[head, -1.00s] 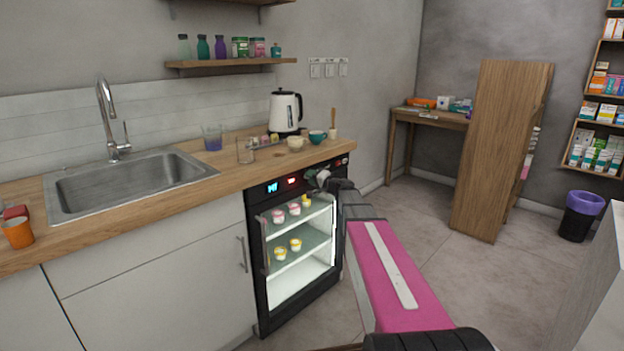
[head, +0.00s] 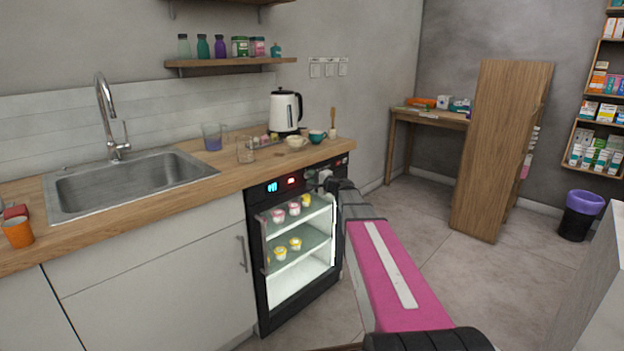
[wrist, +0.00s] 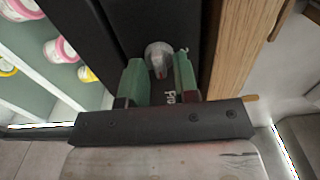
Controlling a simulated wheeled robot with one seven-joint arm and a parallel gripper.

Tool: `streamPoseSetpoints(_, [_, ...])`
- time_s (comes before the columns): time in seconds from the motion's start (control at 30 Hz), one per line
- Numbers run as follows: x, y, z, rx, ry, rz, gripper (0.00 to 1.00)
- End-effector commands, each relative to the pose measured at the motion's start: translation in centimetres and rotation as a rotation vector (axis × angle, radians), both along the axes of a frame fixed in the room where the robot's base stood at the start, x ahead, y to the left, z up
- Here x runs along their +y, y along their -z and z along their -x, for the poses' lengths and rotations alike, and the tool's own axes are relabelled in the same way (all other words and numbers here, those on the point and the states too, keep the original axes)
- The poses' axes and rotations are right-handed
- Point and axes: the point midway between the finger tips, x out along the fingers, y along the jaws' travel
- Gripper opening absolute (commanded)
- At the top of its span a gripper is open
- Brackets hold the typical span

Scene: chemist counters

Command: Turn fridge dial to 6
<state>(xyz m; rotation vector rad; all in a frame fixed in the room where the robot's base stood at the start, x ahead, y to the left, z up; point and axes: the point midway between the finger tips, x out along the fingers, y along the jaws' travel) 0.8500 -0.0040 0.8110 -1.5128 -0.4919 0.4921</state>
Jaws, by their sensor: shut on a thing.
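The small black fridge (head: 300,299) stands under the wooden counter, its glass front lit from inside. Its top panel carries a blue display (head: 272,187) and a red display (head: 291,181), both too small to read surely. My gripper (head: 325,178) is at the right part of this panel and mostly hides the dial there. In the wrist view, the round grey dial (wrist: 157,57) with a red mark sits between the green fingers of my gripper (wrist: 160,75), which is shut on it. Part of a printed label shows beside it; the dial's number is not readable.
The wooden counter edge (wrist: 240,60) runs close beside my gripper. A kettle (head: 286,111), cups and a glass (head: 245,150) stand on the counter above. Pink and yellow tubs (head: 293,208) sit inside the fridge. The floor right of the fridge is open.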

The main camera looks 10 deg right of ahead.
Motion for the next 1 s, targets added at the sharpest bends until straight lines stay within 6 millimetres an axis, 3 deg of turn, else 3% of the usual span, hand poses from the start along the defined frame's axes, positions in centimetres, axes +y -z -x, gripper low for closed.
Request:
streamPoseSetpoints(0.13, [0.0, 0.1, 0.0, 0.000, 0.000, 0.003, 0.05])
streamPoseSetpoints(0.17, [0.0, 0.1, 0.0, 0.000, 0.000, 0.003, 0.32])
streamPoseSetpoints(0.2, [0.0, 0.1, 0.0, 0.000, 0.000, 0.003, 0.37])
streamPoseSetpoints(0.57, [-0.3, 0.0, 0.5, 0.000, 0.001, 0.002, 0.37])
streamPoseSetpoints(1.0, [-4.6, 0.0, 6.7, 0.000, 0.001, 0.002, 0.37])
